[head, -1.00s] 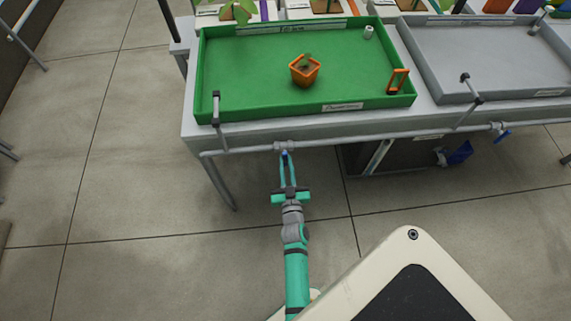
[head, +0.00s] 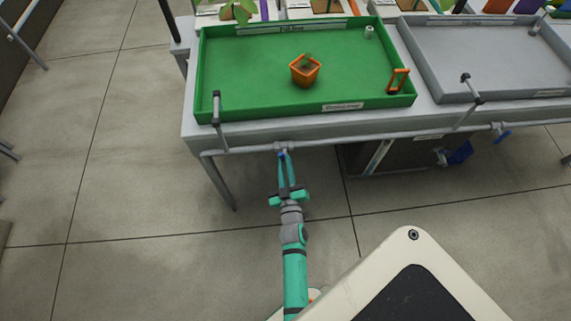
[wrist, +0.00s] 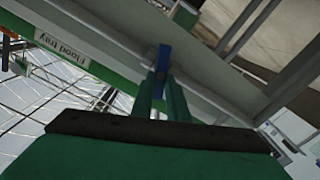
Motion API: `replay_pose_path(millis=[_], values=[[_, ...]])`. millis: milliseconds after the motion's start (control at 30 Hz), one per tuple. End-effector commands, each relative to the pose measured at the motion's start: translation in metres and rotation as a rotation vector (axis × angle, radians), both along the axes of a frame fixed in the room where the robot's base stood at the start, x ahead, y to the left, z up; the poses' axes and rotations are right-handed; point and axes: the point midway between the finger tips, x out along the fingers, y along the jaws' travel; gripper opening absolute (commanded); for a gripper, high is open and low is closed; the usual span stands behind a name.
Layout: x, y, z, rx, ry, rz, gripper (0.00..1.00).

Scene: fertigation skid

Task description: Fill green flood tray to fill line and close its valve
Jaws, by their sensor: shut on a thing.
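The green flood tray (head: 245,72) sits on the grey bench, and its green wall also shows in the wrist view (wrist: 88,62). Below the front edge, a pipe carries the tray's valve with a blue handle (wrist: 164,59). My gripper (head: 284,156) is shut on this handle, with both fingers along it. The fingers partly hide the handle in the head view.

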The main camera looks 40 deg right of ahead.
Motion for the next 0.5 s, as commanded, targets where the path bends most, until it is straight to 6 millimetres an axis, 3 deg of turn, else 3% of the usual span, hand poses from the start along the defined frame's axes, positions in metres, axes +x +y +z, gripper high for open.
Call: replay_pose_path(millis=[500], values=[[-0.0001,0.0013,-0.0026,-0.184,0.117,-0.002,0.0]])
